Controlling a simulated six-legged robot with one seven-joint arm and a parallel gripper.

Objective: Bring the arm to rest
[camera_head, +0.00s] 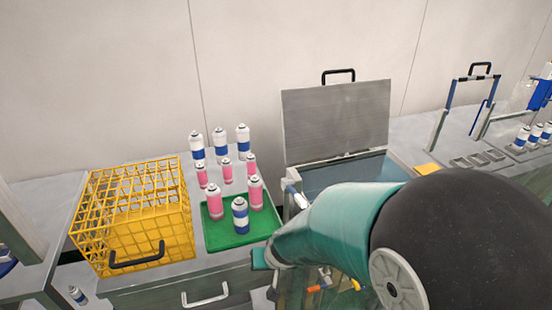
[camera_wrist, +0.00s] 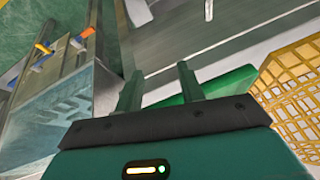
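My gripper (camera_wrist: 158,82) shows in the wrist view with its two green fingers apart and nothing between them. Behind the fingers lie the edge of a green tray (camera_wrist: 225,83) and a grey surface. In the head view my teal arm reaches in from the lower right, with its large black joint close to the camera. The arm's far end is beside the front right corner of the green tray (camera_head: 222,238); the fingers cannot be made out there. The arm hides part of the bench front.
Pink and blue-white cans (camera_head: 240,215) stand on and behind the tray. A yellow wire basket (camera_head: 135,215) is left of it; it also shows in the wrist view (camera_wrist: 290,85). A grey bin with a raised lid (camera_head: 336,120) stands behind the arm. More cans (camera_head: 537,133) stand far right.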

